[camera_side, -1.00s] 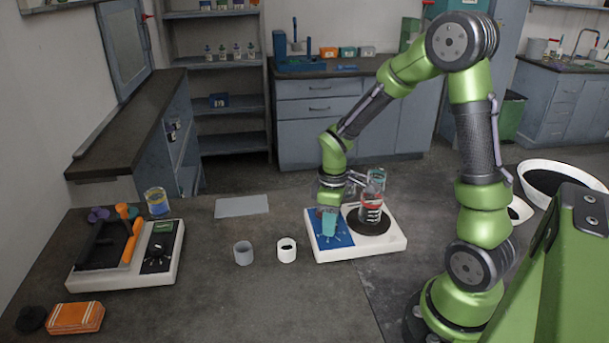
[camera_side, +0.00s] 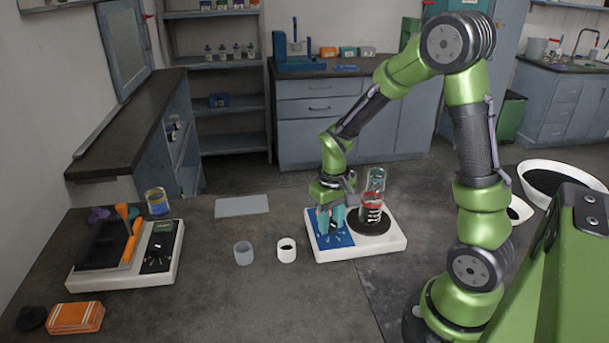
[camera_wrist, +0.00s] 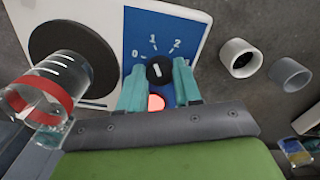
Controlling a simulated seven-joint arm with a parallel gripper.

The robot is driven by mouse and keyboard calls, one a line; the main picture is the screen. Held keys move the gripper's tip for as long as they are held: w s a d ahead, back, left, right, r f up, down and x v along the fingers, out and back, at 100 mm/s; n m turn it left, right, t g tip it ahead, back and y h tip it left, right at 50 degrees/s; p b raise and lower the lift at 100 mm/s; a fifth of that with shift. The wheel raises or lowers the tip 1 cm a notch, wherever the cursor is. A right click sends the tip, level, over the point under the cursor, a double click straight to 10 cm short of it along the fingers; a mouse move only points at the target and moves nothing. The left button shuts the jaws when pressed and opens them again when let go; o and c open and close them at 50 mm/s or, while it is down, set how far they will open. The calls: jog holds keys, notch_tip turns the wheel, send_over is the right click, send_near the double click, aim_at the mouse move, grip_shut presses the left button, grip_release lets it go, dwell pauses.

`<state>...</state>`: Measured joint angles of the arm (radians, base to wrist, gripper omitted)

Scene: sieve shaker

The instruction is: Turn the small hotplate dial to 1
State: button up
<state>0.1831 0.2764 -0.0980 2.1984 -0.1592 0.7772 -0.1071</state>
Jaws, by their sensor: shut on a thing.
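The small hotplate (camera_side: 392,243) is a white slab with a round black plate and a blue panel, also seen in the wrist view (camera_wrist: 203,22). Its dial (camera_wrist: 158,67) is a black knob with a white mark, beside printed figures 0, 1 and 2. The mark points up in the wrist view, roughly toward the 1. My gripper (camera_wrist: 159,72) has its teal fingers on either side of the dial, shut on it. In the side view my gripper (camera_side: 332,222) comes down over the blue panel and hides the dial.
A white ring (camera_side: 287,250) and a grey ring (camera_side: 243,253) stand left of the hotplate. A red light (camera_wrist: 156,103) shows on the panel. Another device (camera_side: 155,265) sits further left.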

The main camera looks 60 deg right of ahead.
aim_at(331, 223)
jog(key=shift+m, duration=0.5)
jog(key=o, duration=1)
jog(key=shift+o, duration=0.2)
notch_tip(331, 223, up, 17)
jog(key=s+a+r+n+t+y, duration=0.1)
jog(key=s+a+r+t+y, duration=0.1)
jog(key=s+a+t, duration=0.5)
jog(key=a, duration=0.5)
jog(key=shift+s+r+n, duration=0.15)
jog(key=shift+s+n, duration=0.15)
jog(key=shift+s, duration=0.05)
